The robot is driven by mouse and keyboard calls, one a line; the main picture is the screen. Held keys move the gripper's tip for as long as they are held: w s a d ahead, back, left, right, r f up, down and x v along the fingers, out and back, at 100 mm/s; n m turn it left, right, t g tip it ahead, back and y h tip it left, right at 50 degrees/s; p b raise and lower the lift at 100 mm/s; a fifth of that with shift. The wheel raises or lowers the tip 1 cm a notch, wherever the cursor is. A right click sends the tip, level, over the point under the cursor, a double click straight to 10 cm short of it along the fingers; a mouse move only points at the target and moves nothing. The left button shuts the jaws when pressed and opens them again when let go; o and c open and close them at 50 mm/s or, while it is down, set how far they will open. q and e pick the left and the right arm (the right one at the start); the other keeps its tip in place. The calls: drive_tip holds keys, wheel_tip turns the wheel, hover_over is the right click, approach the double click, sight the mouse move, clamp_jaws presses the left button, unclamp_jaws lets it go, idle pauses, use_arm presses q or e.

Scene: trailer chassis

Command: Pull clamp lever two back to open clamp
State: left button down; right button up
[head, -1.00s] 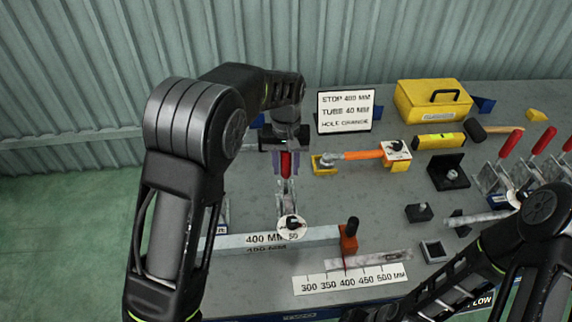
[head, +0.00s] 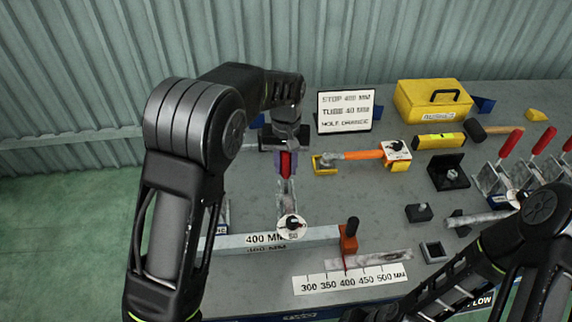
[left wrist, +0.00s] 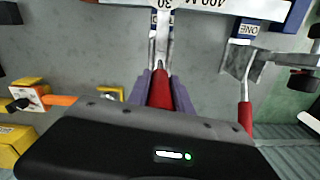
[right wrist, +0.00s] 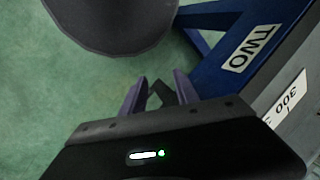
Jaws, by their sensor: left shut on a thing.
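The clamp with the red lever handle (head: 286,165) stands on the left part of the bench, its metal arm (head: 286,195) pointing toward the long bar. My left gripper (head: 287,163) is shut on this red handle. In the left wrist view the handle (left wrist: 160,88) sits between the purple fingers, with the metal clamp beyond it. The label by this clamp is partly hidden. A second clamp, labelled ONE (left wrist: 248,30), stands beside it with its own red lever (left wrist: 246,117), apart from the gripper. My right gripper (right wrist: 158,92) is open and empty beyond the bench edge.
The long grey bar (head: 262,239) marked 400 MM lies in front of the clamp, ending near an orange stop (head: 348,238). An orange-handled tool (head: 360,154) lies close to the right. Several red-levered clamps (head: 513,145) stand far right. A blue frame (right wrist: 225,50) labelled TWO is beside my right gripper.

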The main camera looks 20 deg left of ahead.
use_arm(q)
drive_tip(key=shift+w, duration=0.1)
idle(0.5)
drive_tip(key=w+g, duration=0.1)
drive_tip(key=w+a+g+h, duration=0.1)
drive_tip(key=shift+w+f+g, duration=0.1)
drive_tip(key=shift+w+g, duration=0.2)
idle(0.3)
